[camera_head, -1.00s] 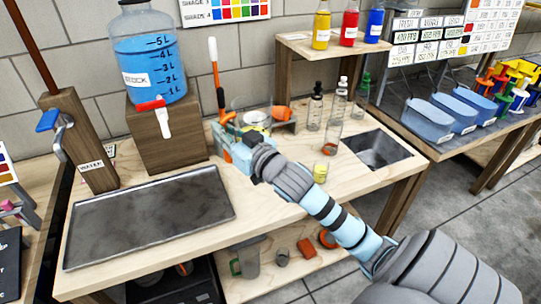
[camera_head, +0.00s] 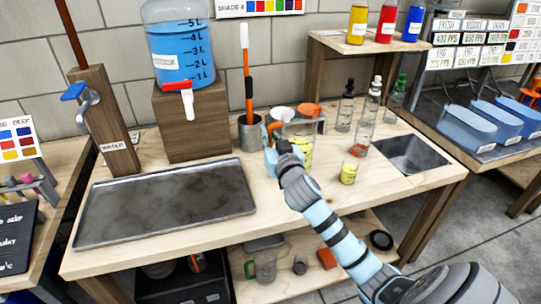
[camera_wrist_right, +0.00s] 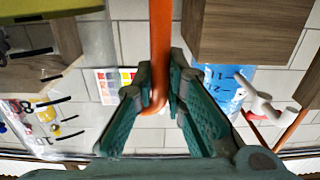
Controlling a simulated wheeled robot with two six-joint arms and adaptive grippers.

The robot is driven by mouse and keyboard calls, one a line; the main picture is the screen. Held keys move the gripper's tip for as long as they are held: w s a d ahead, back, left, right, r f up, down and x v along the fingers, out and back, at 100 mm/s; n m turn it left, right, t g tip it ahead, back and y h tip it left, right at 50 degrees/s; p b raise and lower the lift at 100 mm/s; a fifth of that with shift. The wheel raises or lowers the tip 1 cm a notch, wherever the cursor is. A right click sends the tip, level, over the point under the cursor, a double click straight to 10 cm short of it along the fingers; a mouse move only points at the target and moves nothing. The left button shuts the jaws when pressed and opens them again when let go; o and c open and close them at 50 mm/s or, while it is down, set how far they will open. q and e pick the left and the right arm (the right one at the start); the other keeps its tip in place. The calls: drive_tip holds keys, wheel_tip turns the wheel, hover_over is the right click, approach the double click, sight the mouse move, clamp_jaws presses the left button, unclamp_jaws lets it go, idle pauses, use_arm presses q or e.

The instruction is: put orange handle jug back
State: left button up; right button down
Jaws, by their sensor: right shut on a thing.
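The orange handle (camera_head: 270,128) of the jug shows just beyond my right gripper (camera_head: 274,148) in the head view. In the right wrist view, the orange handle (camera_wrist_right: 161,45) stands between the two green fingers of my right gripper (camera_wrist_right: 160,98), which are shut on it. The jug's clear body is mostly hidden behind my gripper and wrist; a yellow marked patch (camera_head: 305,152) shows just right of them. I cannot tell whether the jug's base touches the bench. My left gripper is not in view.
A stirrer pot (camera_head: 250,133) stands left of the gripper. A funnel stand (camera_head: 319,127), several bottles, a small yellow-labelled cup (camera_head: 348,172) and a sink (camera_head: 412,155) are to the right. A metal tray (camera_head: 165,203) lies left. A green-handled jug (camera_head: 262,267) is on the shelf below.

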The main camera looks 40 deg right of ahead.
wheel_tip(320, 180, down, 4)
drive_tip(key=shift+f+b, duration=0.1)
drive_tip(key=shift+b, duration=0.7)
drive_tip(key=c, duration=1.7)
unclamp_jaws()
drive_tip(key=shift+o, duration=0.3)
drive_tip(key=v, duration=1.2)
drive_tip(key=shift+p, duration=0.4)
